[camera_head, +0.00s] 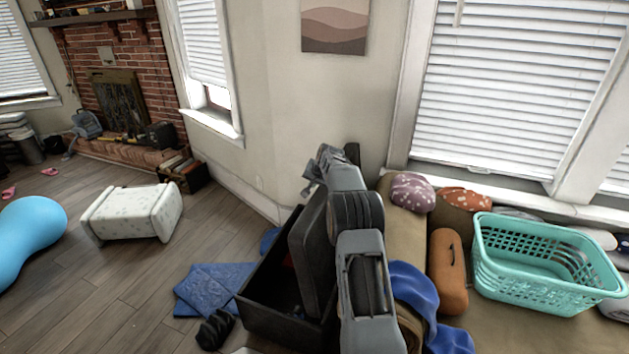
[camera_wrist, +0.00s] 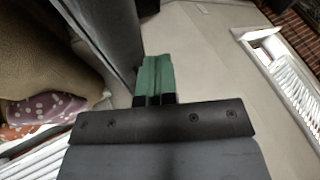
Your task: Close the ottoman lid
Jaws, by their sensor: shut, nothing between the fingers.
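The ottoman is a dark open box (camera_head: 262,300) on the floor, beside the couch. Its dark lid (camera_head: 308,245) stands raised, nearly upright, on the box's right side. My grey arm covers part of the lid and box. The lid seems to be the dark panel (camera_wrist: 108,35) along the left in the wrist view. My gripper (camera_wrist: 156,66), with green fingers, is shut and empty close beside this panel; I cannot tell whether they touch. In the head view the fingertips are not clear behind my arm.
The tan couch (camera_head: 405,235) on the right holds a teal basket (camera_head: 545,270), an orange bolster (camera_head: 447,270), pillows and a blue cloth (camera_head: 415,290). Blue mats (camera_head: 215,288) and a black item (camera_head: 215,330) lie left of the box. A white pouf (camera_head: 135,212) stands farther off.

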